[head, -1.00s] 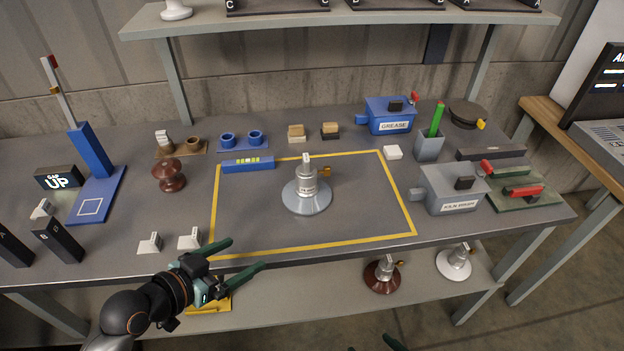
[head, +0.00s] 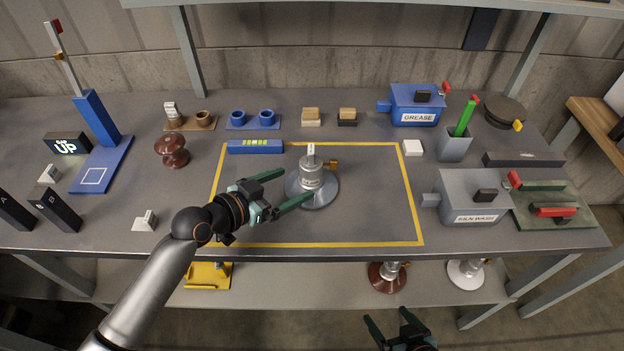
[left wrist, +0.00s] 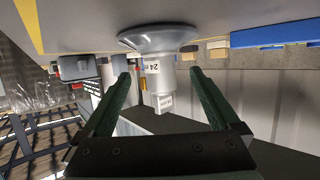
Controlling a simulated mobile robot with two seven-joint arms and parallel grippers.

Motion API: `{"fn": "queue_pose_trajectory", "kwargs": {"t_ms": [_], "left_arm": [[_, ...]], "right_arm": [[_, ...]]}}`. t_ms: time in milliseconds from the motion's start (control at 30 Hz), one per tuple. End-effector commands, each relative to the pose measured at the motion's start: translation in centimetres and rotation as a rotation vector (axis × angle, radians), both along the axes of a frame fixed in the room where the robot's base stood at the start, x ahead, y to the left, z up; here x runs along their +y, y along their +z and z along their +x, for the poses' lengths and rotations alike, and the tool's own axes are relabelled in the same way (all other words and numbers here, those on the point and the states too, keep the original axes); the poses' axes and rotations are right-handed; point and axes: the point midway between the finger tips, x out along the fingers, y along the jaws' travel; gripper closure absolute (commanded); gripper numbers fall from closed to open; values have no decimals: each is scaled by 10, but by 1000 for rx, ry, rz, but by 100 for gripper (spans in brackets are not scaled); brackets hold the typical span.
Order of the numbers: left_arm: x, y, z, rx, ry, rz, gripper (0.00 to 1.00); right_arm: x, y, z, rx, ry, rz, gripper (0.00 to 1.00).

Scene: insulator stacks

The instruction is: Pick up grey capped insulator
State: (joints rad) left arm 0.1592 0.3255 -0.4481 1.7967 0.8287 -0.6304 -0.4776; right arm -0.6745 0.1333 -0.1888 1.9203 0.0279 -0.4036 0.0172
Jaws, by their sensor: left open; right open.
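The grey capped insulator (head: 322,194) stands upright inside the yellow outline on the bench. It has a wide grey disc, a metal cap with a marking, a white tag on top and a small brass piece at its side. My left gripper (head: 297,185) is open at its left side, fingers pointing toward the cap. In the left wrist view the insulator (left wrist: 160,42) appears upside down, its cap showing between the two open fingertips (left wrist: 161,74); contact cannot be told. My right gripper (head: 386,314) is open and empty, low in front of the bench.
A blue level (head: 255,147) lies behind the insulator to the left. A brown insulator (head: 386,277) and a white one (head: 465,273) stand on the lower shelf. The outline's front right is clear.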

Motion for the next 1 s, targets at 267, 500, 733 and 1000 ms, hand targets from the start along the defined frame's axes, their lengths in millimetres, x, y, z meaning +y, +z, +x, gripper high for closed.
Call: {"fn": "queue_pose_trajectory", "kwargs": {"t_ms": [267, 500, 733, 1000], "left_arm": [[-15, -4, 15, -1, 0, 0, 5], [-40, -6, 38, 2, 1, -1, 5], [-49, -11, 48, -1, 1, 1, 5], [-48, -11, 47, 0, 1, 2, 14]], "right_arm": [[1, 0, 0, 1, 0, 1, 9], [0, 3, 0, -5, -2, 2, 9], [0, 1, -1, -1, -2, 1, 9], [-1, 0, -1, 2, -2, 0, 9]]}}
